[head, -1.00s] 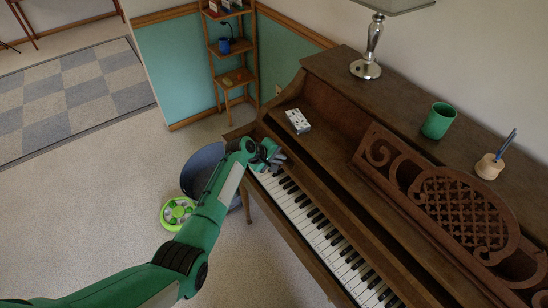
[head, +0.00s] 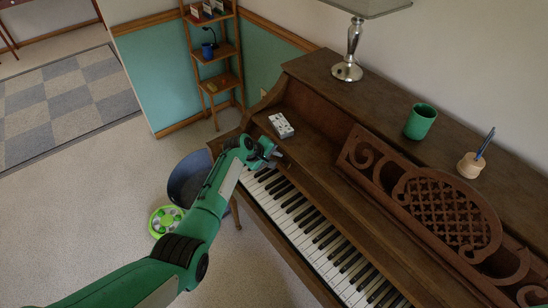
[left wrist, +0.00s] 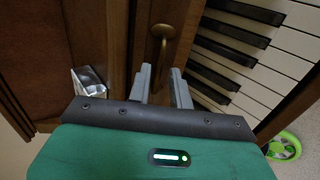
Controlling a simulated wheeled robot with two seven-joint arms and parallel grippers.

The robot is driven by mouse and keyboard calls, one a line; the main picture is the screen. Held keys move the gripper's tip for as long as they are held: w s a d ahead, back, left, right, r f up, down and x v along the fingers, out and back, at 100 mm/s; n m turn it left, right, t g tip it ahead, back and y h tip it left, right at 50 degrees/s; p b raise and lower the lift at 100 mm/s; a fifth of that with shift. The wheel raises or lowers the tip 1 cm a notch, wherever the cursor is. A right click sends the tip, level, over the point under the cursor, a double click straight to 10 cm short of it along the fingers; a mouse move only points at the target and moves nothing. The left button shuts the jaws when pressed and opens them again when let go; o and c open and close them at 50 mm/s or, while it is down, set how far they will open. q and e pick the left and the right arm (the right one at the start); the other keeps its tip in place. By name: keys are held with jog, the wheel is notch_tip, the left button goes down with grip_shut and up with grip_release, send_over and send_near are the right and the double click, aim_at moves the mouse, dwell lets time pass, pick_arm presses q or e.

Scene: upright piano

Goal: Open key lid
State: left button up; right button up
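The upright piano's key lid (head: 345,222) is a brown wooden panel, slid partly back, with a long strip of white and black keys (head: 300,218) bare in front of it. A brass knob (left wrist: 162,32) stands on the wood beside the keys in the left wrist view. My left gripper (head: 272,152) is at the far left end of the lid. In the left wrist view, the two grey fingers of my left gripper (left wrist: 163,75) are apart, with the knob at or just beyond their tips; contact is unclear. My right gripper is out of view.
On the piano stand a lamp (head: 348,68), a green cup (head: 420,121), a pen holder (head: 470,166) and a carved music stand (head: 440,205). A small white box (head: 281,125) lies behind the lid. A dark blue bin (head: 188,178) and a green round object (head: 165,221) are on the floor.

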pick_arm(q)
jog(key=shift+o, duration=0.3)
jog(key=v, duration=1.4)
dwell(0.3)
